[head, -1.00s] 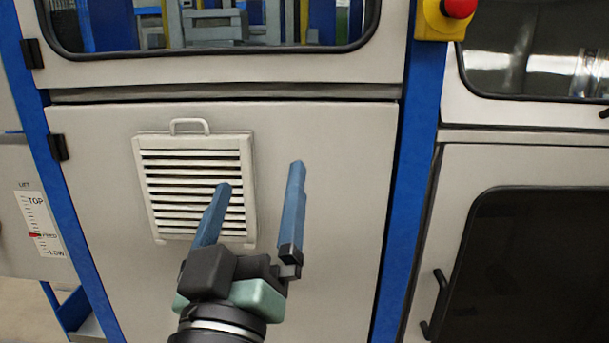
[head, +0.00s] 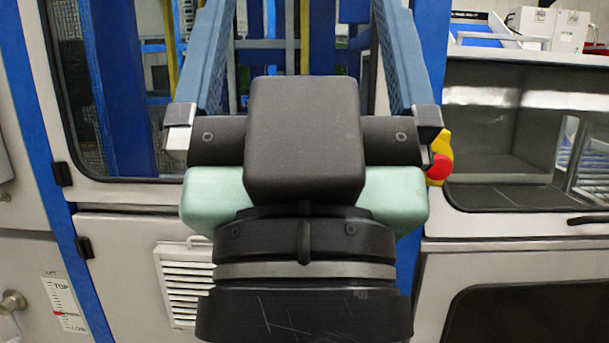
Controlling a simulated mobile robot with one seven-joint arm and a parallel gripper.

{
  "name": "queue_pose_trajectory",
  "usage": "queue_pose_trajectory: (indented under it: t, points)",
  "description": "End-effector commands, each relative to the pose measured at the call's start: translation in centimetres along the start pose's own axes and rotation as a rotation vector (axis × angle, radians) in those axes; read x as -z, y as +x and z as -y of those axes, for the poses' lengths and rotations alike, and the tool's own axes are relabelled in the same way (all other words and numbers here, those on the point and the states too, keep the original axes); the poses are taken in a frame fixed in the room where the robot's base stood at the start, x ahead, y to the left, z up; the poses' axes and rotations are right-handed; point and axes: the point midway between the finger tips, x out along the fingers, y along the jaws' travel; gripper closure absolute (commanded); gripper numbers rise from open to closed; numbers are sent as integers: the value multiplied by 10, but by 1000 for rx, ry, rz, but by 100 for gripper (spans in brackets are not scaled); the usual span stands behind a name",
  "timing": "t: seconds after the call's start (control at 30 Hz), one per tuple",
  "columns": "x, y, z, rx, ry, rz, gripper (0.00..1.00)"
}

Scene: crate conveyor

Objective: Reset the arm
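My gripper (head: 303,40) fills the middle of the head view, seen from behind and close to the camera. Its two blue fingers stand wide apart, one at the left and one at the right, pointing up and away. The gap between them is empty, and the machine's window shows through it. The fingertips reach the top edge of the picture. The black and pale green wrist hides part of the machine front behind it.
A machine with a window (head: 120,90) and blue frame posts stands ahead. A white vent grille (head: 182,287) is partly hidden by my wrist. A red stop button (head: 439,167) shows just right of the gripper. A dark-windowed cabinet (head: 525,315) is at the right.

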Motion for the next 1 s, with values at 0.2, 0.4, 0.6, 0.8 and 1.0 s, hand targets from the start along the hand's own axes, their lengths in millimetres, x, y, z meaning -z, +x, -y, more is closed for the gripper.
queue_pose_trajectory:
  t: [0.2,0.4,0.6,0.8,1.0]
  points:
    - [58,61,0,1,0,1,0]
    - [92,98,0,1,0,1,0]
    - [106,112,0,1,0,1,0]
    - [106,112,0,1,0,1,0]
    - [106,112,0,1,0,1,0]
